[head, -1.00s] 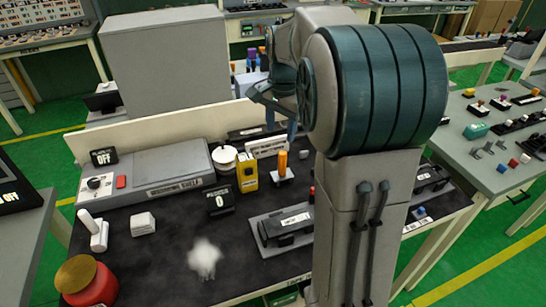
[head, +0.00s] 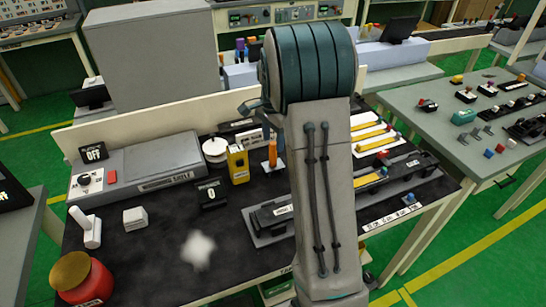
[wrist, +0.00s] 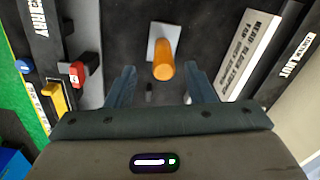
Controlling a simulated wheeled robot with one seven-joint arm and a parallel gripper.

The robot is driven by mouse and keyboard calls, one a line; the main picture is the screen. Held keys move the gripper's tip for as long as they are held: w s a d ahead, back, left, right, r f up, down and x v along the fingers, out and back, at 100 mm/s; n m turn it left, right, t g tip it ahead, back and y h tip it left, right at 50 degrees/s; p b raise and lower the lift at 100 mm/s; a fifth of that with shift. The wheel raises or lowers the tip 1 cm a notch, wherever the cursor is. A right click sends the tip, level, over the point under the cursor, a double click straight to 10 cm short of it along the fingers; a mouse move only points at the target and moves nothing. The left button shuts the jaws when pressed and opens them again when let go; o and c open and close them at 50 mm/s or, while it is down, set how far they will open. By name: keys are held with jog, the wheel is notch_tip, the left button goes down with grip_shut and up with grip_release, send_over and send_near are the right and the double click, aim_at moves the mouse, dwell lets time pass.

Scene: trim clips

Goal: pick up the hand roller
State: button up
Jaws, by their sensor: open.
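The hand roller, which I take to be the piece with the upright orange handle (head: 272,153), stands on a small pale plate near the back of the black bench. In the wrist view its orange handle (wrist: 163,62) shows near the middle, just beyond the gap between the fingertips. My gripper (wrist: 162,84) is open, one finger to each side of that gap, with nothing held. In the head view my gripper (head: 268,122) is above and close to the orange handle; my arm hides part of it. The lower end of the roller is not clear.
A yellow box (head: 237,164) stands just left of the roller, with a white spool (head: 215,149) beyond it. A labelled white strip (wrist: 250,45) lies to the right in the wrist view. A black device on a grey plate (head: 268,221) is in front. The bench's front middle is mostly clear.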

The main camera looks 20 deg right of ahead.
aim_at(273, 143)
jog(key=shift+w+f+p, duration=0.15)
jog(key=shift+f+p, duration=0.15)
jog(key=shift+f, duration=0.9)
jog(key=shift+w+f+p, duration=0.1)
jog(key=shift+f+p, duration=0.2)
jog(key=shift+f, duration=0.9)
grip_shut()
jog(key=shift+d+r, duration=0.1)
jog(key=shift+r, duration=0.4)
jog(key=r, duration=0.2)
jog(key=d+r+b, duration=0.1)
jog(key=shift+s+r, duration=0.1)
jog(key=shift+r, duration=0.25)
jog(key=s+d+r+b, duration=0.2)
jog(key=d+r, duration=0.4)
jog(key=d, duration=0.4)
jog(key=shift+s+d+r, duration=0.15)
jog(key=shift+s+r, duration=0.05)
jog(key=shift+s, duration=0.1)
